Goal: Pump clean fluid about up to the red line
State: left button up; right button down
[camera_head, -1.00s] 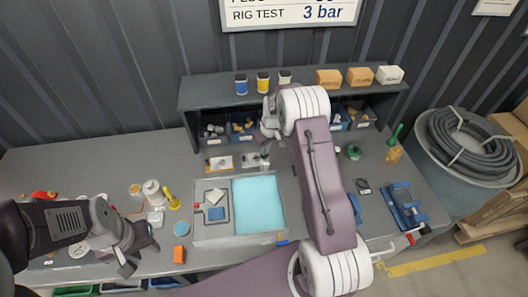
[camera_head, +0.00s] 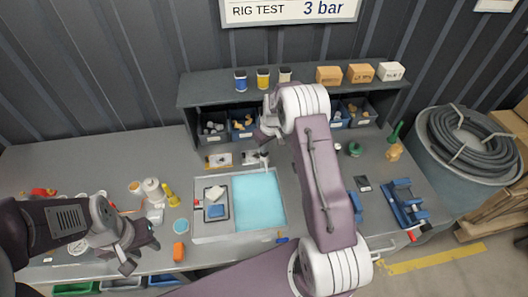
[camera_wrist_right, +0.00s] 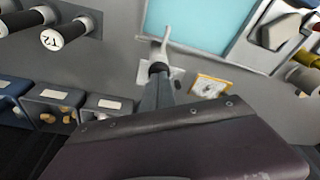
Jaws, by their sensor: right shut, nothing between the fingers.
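A grey tray (camera_head: 197,229) holds a shallow pool of light blue fluid (camera_head: 258,200); the pool also shows in the right wrist view (camera_wrist_right: 200,22). A small pale fitting with a spout (camera_head: 253,158) stands behind the tray; in the wrist view the spout (camera_wrist_right: 164,44) points toward the pool. My right gripper (camera_head: 267,134) is shut and empty, just above and behind that fitting; my arm partly hides the area. Whether it touches the fitting I cannot tell. My left gripper (camera_head: 138,254) is open and empty, left of the tray. I cannot make out a red line.
Behind is a shelf (camera_head: 300,82) with small jars and boxes on top and parts bins below. A drum with hose (camera_head: 462,145) stands far right.

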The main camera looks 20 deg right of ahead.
jog(key=shift+f+b, duration=0.45)
jog(key=shift+f, duration=0.35)
jog(key=shift+s+r, duration=0.1)
jog(key=shift+r+p, duration=1.05)
jog(key=shift+r, duration=0.45)
notch_tip(320, 180, up, 7)
jog(key=p, duration=0.5)
